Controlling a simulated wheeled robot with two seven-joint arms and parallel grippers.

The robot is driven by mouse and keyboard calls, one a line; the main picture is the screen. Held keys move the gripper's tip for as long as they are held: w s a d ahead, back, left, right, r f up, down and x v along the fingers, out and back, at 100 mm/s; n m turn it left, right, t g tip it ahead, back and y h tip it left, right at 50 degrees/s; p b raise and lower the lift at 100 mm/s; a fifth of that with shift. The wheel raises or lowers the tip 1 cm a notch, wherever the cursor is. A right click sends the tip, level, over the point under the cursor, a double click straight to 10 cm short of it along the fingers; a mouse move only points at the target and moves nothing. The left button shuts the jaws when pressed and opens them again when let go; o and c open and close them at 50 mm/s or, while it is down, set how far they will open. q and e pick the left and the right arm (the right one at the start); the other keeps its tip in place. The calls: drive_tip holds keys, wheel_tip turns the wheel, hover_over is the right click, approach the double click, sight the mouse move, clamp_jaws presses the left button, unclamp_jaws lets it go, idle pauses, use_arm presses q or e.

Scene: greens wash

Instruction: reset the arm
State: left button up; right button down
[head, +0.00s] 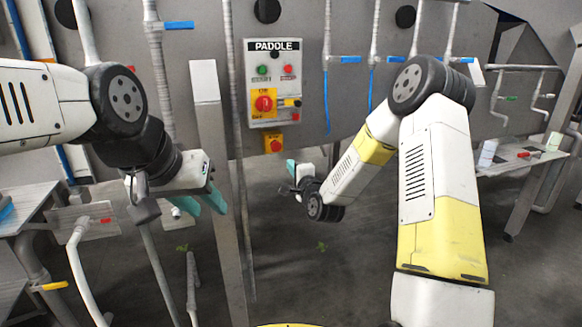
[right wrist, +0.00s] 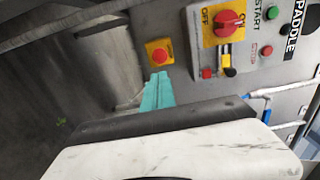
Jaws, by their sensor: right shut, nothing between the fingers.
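My right arm reaches forward in the head view, and my right gripper (head: 291,168) points towards the machine below the control panel. In the right wrist view its teal fingers (right wrist: 158,90) are together with nothing between them. My left gripper (head: 208,200) is at the left in the head view, with teal fingers pointing down and to the right. A gap seems to show between its fingers, and I see nothing held there.
The PADDLE control panel (head: 273,82) is on the grey machine wall, with a small yellow box with a red button (head: 274,143) beneath it. A metal post (head: 217,180) stands beside my left gripper. A side table (head: 525,157) is at the right. Grey floor lies below.

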drive_tip(key=shift+r, duration=0.15)
drive_tip(key=s+d+r+n+g+h, duration=0.1)
drive_tip(key=s+d+r+n+g, duration=0.3)
drive_tip(key=s, duration=0.3)
drive_tip(key=s+d+r+n+g+h, duration=0.2)
drive_tip(key=s+d+r+n, duration=0.2)
drive_tip(key=s+r+n, duration=0.3)
drive_tip(key=s+d+n+g, duration=0.2)
drive_tip(key=s, duration=1)
drive_tip(key=s+d+r+n+g, duration=0.1)
drive_tip(key=s+d+n+g, duration=0.1)
drive_tip(key=s, duration=1.1)
drive_tip(key=shift+d+g, duration=0.25)
drive_tip(key=shift+g, duration=0.25)
